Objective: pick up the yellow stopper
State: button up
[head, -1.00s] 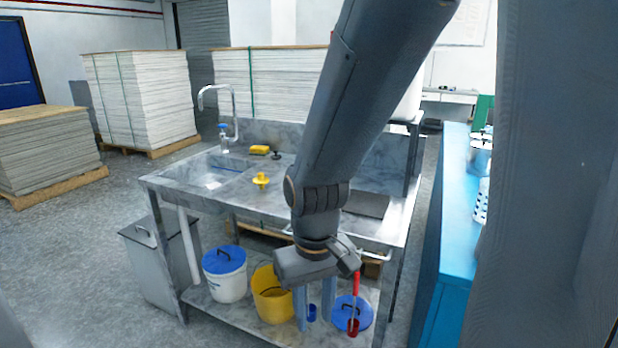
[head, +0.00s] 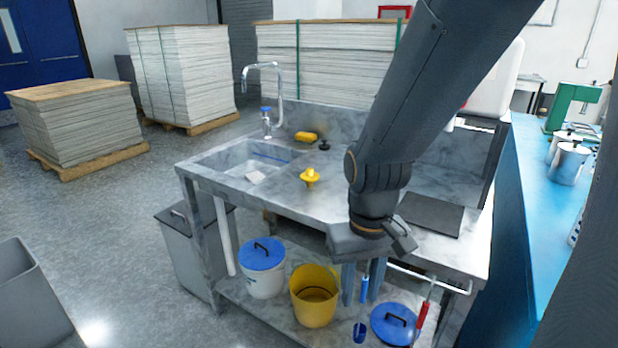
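The yellow stopper (head: 310,176) stands on the steel sink counter (head: 285,199), just right of the basin, with its knob up. My gripper (head: 362,283) points down in front of the counter's front edge, to the right of the stopper and lower than it in the picture. Its two fingers are apart. The stopper is in full view and apart from my gripper.
A yellow sponge (head: 306,136) and a small black stopper (head: 324,145) lie behind the yellow stopper. A tap (head: 279,88) rises at the basin's back. A dark board (head: 430,214) lies to the right. Buckets (head: 314,300) stand on the lower shelf. The blue bench (head: 545,190) is at right.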

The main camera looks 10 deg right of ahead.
aim_at(309, 176)
jog(key=u, duration=1.7)
jog(key=i, duration=1.8)
jog(key=z, duration=1.75)
